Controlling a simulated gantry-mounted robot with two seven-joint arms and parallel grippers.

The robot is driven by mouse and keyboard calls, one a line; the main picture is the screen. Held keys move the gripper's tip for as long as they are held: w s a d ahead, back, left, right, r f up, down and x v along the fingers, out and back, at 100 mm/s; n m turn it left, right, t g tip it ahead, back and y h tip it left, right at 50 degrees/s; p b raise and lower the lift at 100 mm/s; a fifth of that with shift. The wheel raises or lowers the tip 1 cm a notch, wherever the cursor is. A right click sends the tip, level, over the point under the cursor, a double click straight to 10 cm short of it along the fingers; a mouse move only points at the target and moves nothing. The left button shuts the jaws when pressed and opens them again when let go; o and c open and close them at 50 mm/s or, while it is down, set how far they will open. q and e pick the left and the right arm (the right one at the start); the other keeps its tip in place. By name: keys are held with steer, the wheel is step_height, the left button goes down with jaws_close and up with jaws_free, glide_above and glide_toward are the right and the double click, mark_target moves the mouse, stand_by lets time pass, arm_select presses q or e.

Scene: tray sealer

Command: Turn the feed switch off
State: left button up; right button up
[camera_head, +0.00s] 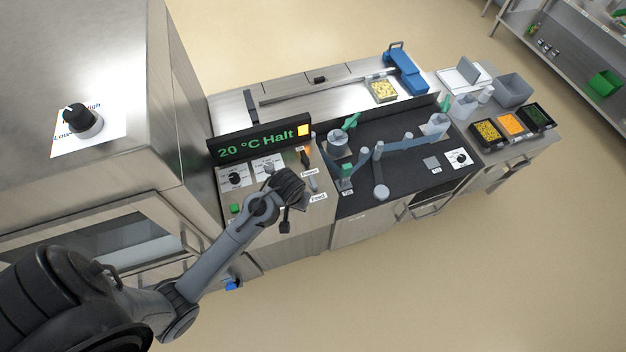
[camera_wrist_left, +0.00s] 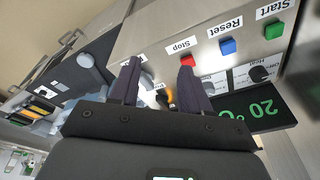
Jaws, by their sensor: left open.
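The feed switch (camera_head: 313,184) is a small grey lever on the steel control panel, beside its "Feed" label (camera_head: 318,197) in the head view. My left gripper (camera_head: 287,212) is over the panel, just left of the feed switch and apart from it in the picture. In the left wrist view my left gripper (camera_wrist_left: 160,82) is open, with its two dark fingers apart and nothing clearly held between them. The feed switch cannot be made out clearly there, where the fingers cover part of the panel. My right gripper is not in view.
The power switch (camera_head: 305,158) stands behind the feed switch, below the "20 °C Halt" display (camera_head: 259,143). Red stop (camera_wrist_left: 189,61), blue reset (camera_wrist_left: 228,46) and green start (camera_wrist_left: 273,31) buttons are on the panel front. A dark worktop (camera_head: 400,172) with blue-grey bars lies to the right.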

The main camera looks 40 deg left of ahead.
arm_select(q)
steer(key=w+a+f+n+g, duration=0.1)
steer(key=w+a+n, duration=0.25)
steer(key=w, duration=0.45)
steer(key=n+g+h, duration=0.1)
steer(key=n, duration=0.3)
glide_toward(313, 181)
step_height(313, 181, down, 9)
steer(key=shift+a+b, duration=0.15)
steer(key=shift+b, duration=0.45)
jaws_close()
